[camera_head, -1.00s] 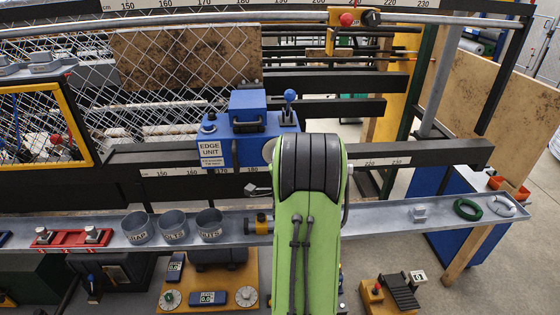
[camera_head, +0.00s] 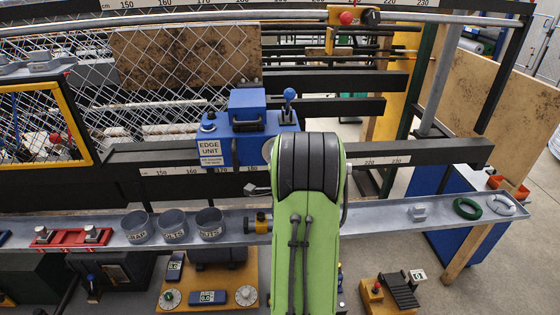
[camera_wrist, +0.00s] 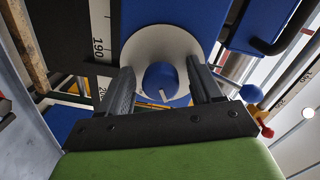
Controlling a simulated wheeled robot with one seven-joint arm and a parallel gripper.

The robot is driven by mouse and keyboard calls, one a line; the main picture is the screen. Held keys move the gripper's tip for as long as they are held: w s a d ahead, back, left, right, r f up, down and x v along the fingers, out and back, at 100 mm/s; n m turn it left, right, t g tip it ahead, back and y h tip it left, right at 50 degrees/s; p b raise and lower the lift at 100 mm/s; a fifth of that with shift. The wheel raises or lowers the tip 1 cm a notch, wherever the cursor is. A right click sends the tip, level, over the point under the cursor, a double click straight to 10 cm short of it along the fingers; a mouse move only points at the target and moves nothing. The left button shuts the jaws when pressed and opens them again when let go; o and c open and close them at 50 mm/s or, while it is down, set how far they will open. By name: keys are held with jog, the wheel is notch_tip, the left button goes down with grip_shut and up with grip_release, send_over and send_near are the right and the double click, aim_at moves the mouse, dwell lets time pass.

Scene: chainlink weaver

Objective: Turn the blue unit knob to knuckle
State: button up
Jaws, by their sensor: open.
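The blue edge unit (camera_head: 228,148) sits on the dark scale rail in the head view. Its round light dial plate shows partly beside my arm. In the wrist view a blue knob (camera_wrist: 160,80) with a pale pointer mark stands in the middle of the white dial plate (camera_wrist: 160,45). My gripper (camera_wrist: 160,85) is open, one finger on each side of the knob, with gaps visible between fingers and knob. Any lettering on the dial is not readable. My green arm hides the gripper in the head view.
A grey tray (camera_head: 380,214) below the rail holds three cups, a green ring (camera_head: 467,208) and small parts. A blue-knobbed lever (camera_head: 289,96) rises from the edge unit's right side. A black handle (camera_wrist: 285,30) is at upper right in the wrist view.

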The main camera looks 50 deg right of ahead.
jog(key=b+v, duration=1.1)
jog(key=v, duration=0.4)
jog(key=shift+s+a+b, duration=0.2)
jog(key=shift+s+b, duration=0.05)
jog(key=shift+b, duration=0.1)
